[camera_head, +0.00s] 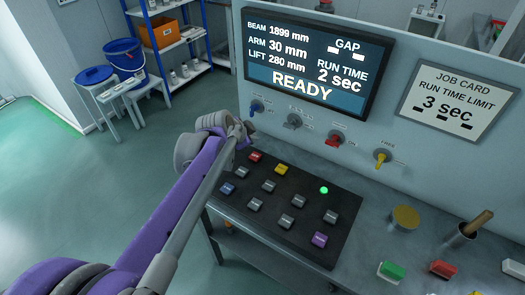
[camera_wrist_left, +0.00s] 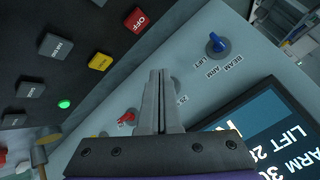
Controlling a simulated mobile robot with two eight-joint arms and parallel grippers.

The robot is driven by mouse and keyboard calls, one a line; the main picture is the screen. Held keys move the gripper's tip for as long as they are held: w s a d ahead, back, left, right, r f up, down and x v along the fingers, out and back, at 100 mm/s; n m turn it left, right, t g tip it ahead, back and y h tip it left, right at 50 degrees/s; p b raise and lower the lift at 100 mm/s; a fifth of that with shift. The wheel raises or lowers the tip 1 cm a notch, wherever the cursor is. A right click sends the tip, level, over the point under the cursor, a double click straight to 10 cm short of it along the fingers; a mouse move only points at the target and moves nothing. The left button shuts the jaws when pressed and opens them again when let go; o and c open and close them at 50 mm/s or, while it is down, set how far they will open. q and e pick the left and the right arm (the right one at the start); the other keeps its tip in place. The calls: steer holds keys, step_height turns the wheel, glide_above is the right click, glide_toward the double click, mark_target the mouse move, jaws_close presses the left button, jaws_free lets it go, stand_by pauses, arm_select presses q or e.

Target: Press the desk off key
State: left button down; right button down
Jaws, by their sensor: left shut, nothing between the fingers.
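The red key (camera_head: 256,156) sits at the far left corner of the black key panel on the desk. In the left wrist view the red key (camera_wrist_left: 137,20) reads OFF and lies near the top. My left gripper (camera_head: 246,128) is just behind and above that key in the head view, apart from it as far as I can tell. In the left wrist view its fingers (camera_wrist_left: 159,75) are together, with nothing between them. My right gripper is not in view.
A yellow key (camera_head: 281,169) is beside the red one, with several grey keys, a blue key (camera_head: 227,188) and a purple key (camera_head: 320,239). A green light (camera_head: 324,190) glows. Knobs (camera_head: 257,106) stick out of the upright panel below the screen (camera_head: 318,62), which reads READY.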

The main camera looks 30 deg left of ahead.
arm_select(q)
steer(key=shift+w+a+r+m, duration=0.1)
steer(key=shift+w+a+m, duration=0.1)
steer(key=shift+w+a, duration=0.35)
steer(key=shift+w+a+m, duration=0.2)
steer(key=shift+w, duration=0.5)
steer(key=b, duration=0.6)
glide_above(253, 158)
step_height(253, 158, down, 7)
steer(key=shift+f, duration=0.1)
steer(key=shift+f+b, duration=0.45)
steer(key=shift+f, duration=0.35)
steer(key=shift+f, duration=0.2)
steer(key=shift+f, duration=0.25)
